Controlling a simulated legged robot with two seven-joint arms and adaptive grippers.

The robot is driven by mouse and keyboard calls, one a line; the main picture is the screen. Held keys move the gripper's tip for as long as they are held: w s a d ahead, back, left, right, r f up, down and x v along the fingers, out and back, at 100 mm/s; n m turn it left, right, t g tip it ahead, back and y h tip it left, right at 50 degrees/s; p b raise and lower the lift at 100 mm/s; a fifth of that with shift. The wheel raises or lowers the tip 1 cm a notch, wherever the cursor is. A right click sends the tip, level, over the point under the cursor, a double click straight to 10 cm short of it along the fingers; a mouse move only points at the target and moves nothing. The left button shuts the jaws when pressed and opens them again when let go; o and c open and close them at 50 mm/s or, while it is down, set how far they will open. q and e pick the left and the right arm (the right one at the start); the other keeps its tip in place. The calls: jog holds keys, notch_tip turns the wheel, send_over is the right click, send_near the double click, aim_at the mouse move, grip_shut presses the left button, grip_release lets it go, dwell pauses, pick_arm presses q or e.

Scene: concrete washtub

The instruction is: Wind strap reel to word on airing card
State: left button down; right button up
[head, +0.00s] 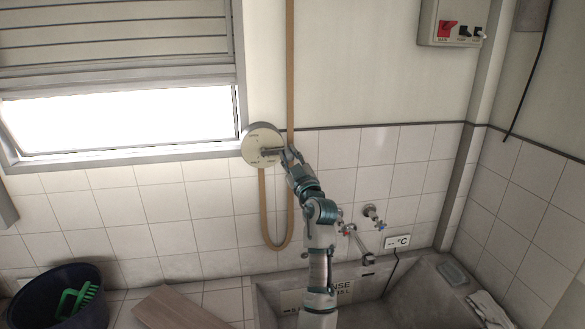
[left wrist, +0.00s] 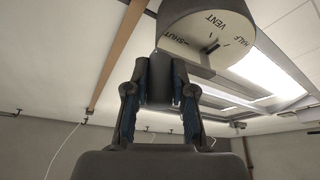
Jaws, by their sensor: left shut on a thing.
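The round strap reel (head: 255,135) is on the wall at the window's right edge. In the left wrist view, the reel (left wrist: 232,55) has a pale face with SHUT, VENT and HALF around it and a small dark pointer near its middle. My left gripper (head: 284,156) is at the reel's right side, shut on its crank. In the left wrist view, my left gripper's fingers (left wrist: 162,75) stand against the grey part below the face. The tan strap (head: 290,62) hangs down the wall and loops below the reel. I cannot make out the airing card. My right gripper is out of view.
The window blind (head: 115,45) is partly raised. Below are a concrete washtub (head: 268,300), taps (head: 370,212) and a °C display (head: 397,242). A dark bucket (head: 90,315) with a green brush stands at lower left. A switch box (head: 452,22) hangs upper right.

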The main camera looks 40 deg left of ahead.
aim_at(286, 152)
pick_arm(q)
jog(key=n+b, duration=0.1)
jog(key=r+n+g+b, duration=0.1)
jog(key=n, duration=0.1)
jog(key=shift+g, duration=0.3)
jog(key=shift+r+n+g, duration=0.25)
jog(key=shift+n+g, duration=0.05)
jog(key=shift+n, duration=0.1)
jog(key=shift+s+a+r+n+g, duration=0.15)
jog(key=shift+r+n+g, duration=0.15)
jog(key=shift+r+n, duration=0.35)
jog(key=shift+s+a+r+n+g, duration=0.1)
jog(key=shift+r+n+g, duration=0.2)
jog(key=shift+n, duration=0.75)
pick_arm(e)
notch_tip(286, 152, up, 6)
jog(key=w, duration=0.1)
pick_arm(q)
jog(key=c, duration=1.1)
grip_release()
jog(key=shift+c, duration=0.2)
jog(key=shift+o, duration=0.9)
jog(key=shift+a+f, duration=0.1)
jog(key=shift+f, duration=0.05)
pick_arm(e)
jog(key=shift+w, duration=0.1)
